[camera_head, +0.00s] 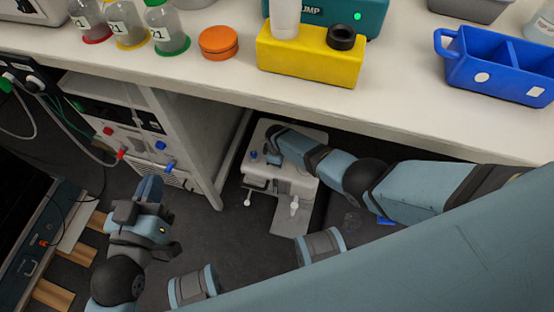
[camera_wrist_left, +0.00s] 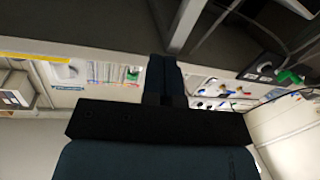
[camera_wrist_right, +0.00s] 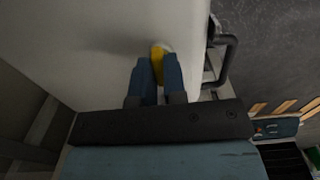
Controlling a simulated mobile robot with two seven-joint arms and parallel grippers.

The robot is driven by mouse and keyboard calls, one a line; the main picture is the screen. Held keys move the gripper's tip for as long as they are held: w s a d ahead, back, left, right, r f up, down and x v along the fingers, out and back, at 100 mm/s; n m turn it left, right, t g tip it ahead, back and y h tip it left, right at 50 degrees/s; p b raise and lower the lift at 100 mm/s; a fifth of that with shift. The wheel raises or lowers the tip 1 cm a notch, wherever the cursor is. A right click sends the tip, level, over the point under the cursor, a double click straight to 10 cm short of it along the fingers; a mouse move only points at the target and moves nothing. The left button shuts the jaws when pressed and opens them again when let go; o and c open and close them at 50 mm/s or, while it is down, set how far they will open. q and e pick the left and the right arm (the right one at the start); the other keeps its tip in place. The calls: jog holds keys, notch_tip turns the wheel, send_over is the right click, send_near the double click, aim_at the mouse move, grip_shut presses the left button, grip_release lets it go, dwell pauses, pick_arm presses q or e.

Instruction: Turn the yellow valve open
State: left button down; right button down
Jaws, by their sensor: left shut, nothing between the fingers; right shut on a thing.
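The yellow valve (camera_wrist_right: 157,62) shows in the right wrist view as a small yellow piece on a pale surface, between my right gripper's fingertips. My right gripper (camera_wrist_right: 159,68) is shut on it, and the fingers cover much of it. In the head view my right gripper (camera_head: 274,138) is at the top of a white machine (camera_head: 290,182) under the bench, and the valve is hidden there. My left gripper (camera_head: 150,188) is shut and empty, raised in front of the cabinet with red and blue fittings; its closed fingers (camera_wrist_left: 165,75) also show in the left wrist view.
The white bench (camera_head: 400,115) overhangs the machine. A dark curved handle (camera_wrist_right: 228,60) is right of my right fingers. The cabinet (camera_head: 185,135) has red and blue fittings and cables. A yellow block (camera_head: 310,60) and blue bin (camera_head: 490,75) stand on the bench.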

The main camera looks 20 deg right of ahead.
jog(key=c, duration=1.2)
grip_release()
pick_arm(q)
jog(key=shift+f, duration=0.1)
